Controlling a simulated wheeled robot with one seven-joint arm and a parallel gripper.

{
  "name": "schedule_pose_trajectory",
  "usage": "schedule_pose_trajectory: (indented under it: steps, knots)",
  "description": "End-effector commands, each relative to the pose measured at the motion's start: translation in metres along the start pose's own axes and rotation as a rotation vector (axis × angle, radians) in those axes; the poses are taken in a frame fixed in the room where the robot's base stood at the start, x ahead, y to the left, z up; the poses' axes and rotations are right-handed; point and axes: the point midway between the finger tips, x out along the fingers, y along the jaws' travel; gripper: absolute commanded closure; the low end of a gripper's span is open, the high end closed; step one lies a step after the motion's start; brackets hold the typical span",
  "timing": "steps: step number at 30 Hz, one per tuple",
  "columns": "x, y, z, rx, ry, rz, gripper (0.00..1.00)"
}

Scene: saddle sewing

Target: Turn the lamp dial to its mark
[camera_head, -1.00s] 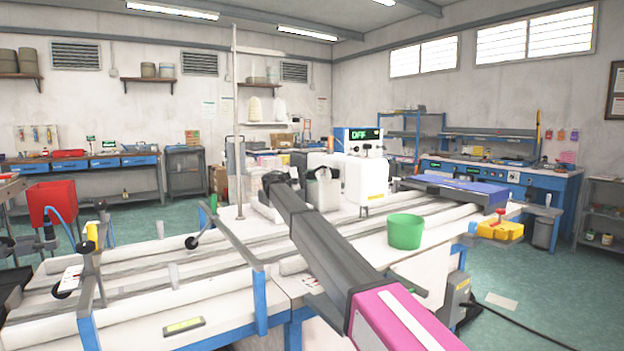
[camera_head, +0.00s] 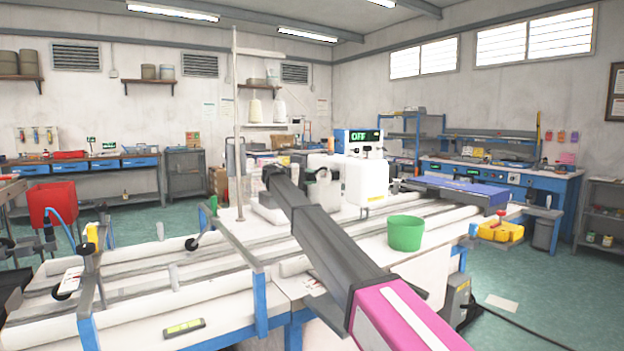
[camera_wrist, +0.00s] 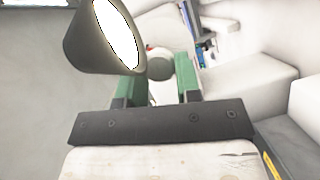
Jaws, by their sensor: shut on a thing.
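In the wrist view my gripper (camera_wrist: 158,66) has its two green fingers on either side of a small grey round knob (camera_wrist: 160,64), which looks like the lamp dial. The fingers are shut on it. A lamp shade (camera_wrist: 85,42), a taupe cone with a bright white opening, hangs close at the upper left. It covers part of the left finger. No mark on the dial can be made out. In the head view my arm reaches to the white sewing machine (camera_head: 365,182), and the fingers and dial cannot be made out there.
A control box (camera_head: 357,139) with a green display reading OFF stands above the machine. A green bucket (camera_head: 405,234) sits on the white table to the right of my arm. A thin upright pole (camera_head: 236,120) stands left of the arm's end.

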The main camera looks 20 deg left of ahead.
Motion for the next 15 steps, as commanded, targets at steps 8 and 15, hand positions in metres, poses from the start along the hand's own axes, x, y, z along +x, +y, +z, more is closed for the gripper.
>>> schedule_pose_trajectory:
  steps: [8,15]
  knots:
    - [-0.0001,-0.001,0.0009,0.003,-0.002,-0.003,0.92]
    - [-0.0002,-0.0006,0.0007,0.003,-0.002,-0.002,0.43]
